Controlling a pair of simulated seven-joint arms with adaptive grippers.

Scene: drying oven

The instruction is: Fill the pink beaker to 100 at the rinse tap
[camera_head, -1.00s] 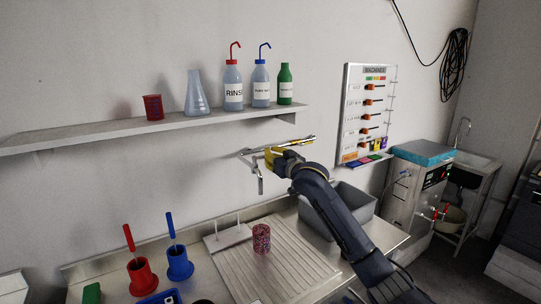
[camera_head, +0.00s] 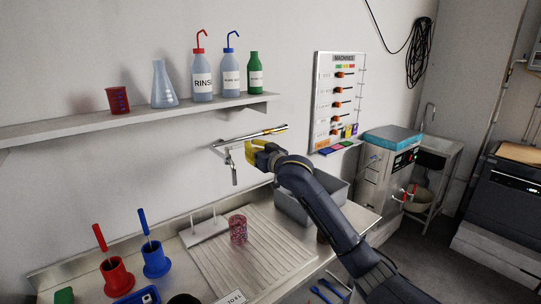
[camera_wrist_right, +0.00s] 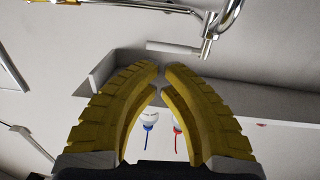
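The pink beaker (camera_head: 238,229), patterned and see-through, stands upright on the ribbed drainboard (camera_head: 285,262). The wall tap (camera_head: 234,172) is above and behind it, with a spout pointing down; it also shows in the right wrist view (camera_wrist_right: 206,45). My right gripper (camera_head: 252,150), with yellow fingers, is at the tap, well above the beaker. In the right wrist view its fingertips (camera_wrist_right: 162,70) are together with nothing seen between them, and the tap appears just beyond them. Contact with the tap cannot be told. The beaker's fill level is too small to read. My left gripper is out of view.
A shelf (camera_head: 150,119) above holds a red beaker (camera_head: 118,100), a flask (camera_head: 163,85) and several bottles. Red (camera_head: 117,277) and blue (camera_head: 154,258) holders with brushes stand left of the drainboard. A grey basin (camera_head: 290,207) lies behind my right arm.

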